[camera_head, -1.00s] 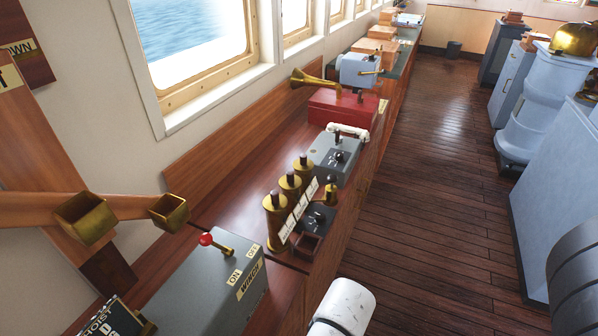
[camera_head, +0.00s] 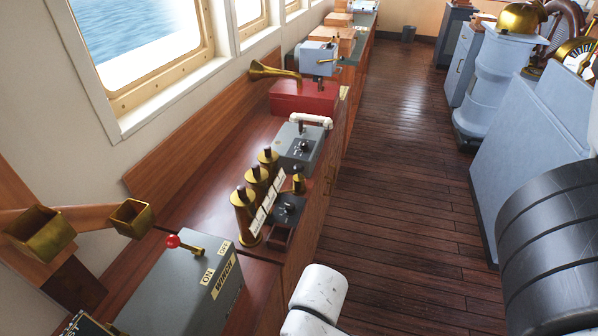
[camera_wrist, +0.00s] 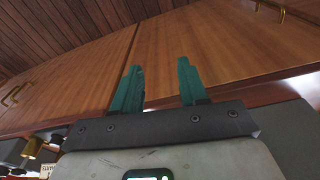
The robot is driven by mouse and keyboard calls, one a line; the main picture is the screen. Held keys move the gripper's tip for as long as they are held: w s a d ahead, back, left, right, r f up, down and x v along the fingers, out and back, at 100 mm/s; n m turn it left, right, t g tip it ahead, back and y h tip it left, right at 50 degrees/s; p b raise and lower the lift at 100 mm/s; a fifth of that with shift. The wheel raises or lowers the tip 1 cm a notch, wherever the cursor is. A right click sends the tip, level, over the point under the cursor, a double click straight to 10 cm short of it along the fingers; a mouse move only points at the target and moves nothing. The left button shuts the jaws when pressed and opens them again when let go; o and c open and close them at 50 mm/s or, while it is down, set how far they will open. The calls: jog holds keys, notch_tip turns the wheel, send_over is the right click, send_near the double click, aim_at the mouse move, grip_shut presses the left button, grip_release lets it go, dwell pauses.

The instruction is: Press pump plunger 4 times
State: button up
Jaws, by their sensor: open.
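In the head view, three brass cylinders with dark knobs (camera_head: 257,184) stand upright in a row on the wooden counter, with pale labels beside them. A smaller brass piece with a dark top (camera_head: 299,184) stands by a dark box with a dial (camera_head: 287,209). I cannot tell for sure which of these is the pump plunger. My gripper (camera_wrist: 159,70) shows only in the wrist view, its teal fingers apart and empty before a wooden cabinet front. Small brass parts (camera_wrist: 33,147) show at the lower left there, apart from the fingers. Nothing touches the fingers.
A grey winch box with a red-knobbed lever (camera_head: 187,280) stands nearer on the counter (camera_head: 207,193). The wooden floor (camera_head: 400,180) is clear.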

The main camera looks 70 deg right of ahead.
grip_shut()
dwell(1.4)
